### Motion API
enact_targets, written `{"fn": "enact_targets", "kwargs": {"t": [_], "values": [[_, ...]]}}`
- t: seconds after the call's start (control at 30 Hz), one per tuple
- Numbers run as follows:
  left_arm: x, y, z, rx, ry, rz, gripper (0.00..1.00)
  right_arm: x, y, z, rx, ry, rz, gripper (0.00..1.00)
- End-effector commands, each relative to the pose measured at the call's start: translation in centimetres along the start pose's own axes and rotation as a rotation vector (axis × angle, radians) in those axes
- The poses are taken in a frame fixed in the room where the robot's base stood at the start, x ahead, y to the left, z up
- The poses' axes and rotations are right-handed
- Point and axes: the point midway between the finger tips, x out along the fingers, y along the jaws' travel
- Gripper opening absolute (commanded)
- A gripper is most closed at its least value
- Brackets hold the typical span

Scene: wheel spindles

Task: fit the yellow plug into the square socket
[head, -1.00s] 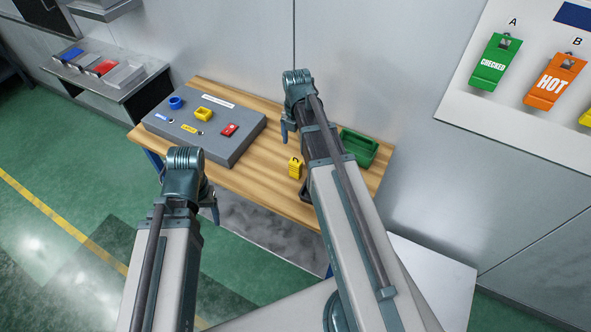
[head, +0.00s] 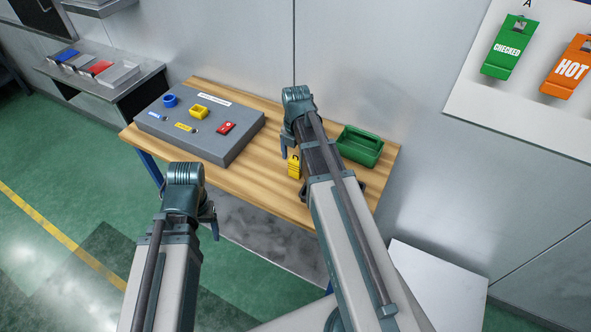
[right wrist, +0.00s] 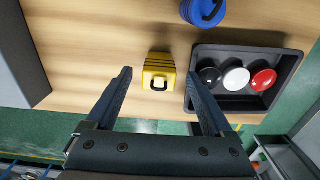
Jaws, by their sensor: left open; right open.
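The yellow plug (head: 293,166) stands on the wooden table, partly hidden behind my right arm in the head view. In the right wrist view the yellow plug (right wrist: 158,76) is ribbed, with a dark loop on its face. My right gripper (right wrist: 160,76) is open, its fingers on either side of the plug in the picture; I see no contact. In the head view my right gripper (head: 286,144) is just above and left of the plug. The yellow square socket (head: 199,112) is on the grey panel's top. My left gripper (head: 213,222) is open and empty, before the table's front edge.
The grey panel (head: 225,150) also has a blue round socket (head: 169,101) and a red one (head: 227,127). A green bin (head: 361,145) stands right of my right arm. The wrist view shows a blue plug (right wrist: 203,11) and a dark tray (right wrist: 287,43) of discs.

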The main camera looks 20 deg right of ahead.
Motion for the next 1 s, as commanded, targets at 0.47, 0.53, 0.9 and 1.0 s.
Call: {"fn": "enact_targets", "kwargs": {"t": [0.47,0.53,0.9,1.0], "values": [[4.5,0.4,-0.3,0.0,0.0,0.0,0.71,4.5,0.1,-0.5,0.0,0.0,0.0,0.86],[4.4,0.4,-0.3,0.0,0.0,0.0,0.71,4.4,0.1,-0.5,0.0,0.0,0.0,0.86],[4.3,0.4,-0.3,0.0,0.0,0.0,0.71,4.4,0.1,-0.5,0.0,0.0,0.0,0.36],[4.3,0.4,-0.2,0.0,0.0,0.0,0.71,4.4,0.1,-0.5,0.0,0.0,0.0,0.18]]}}
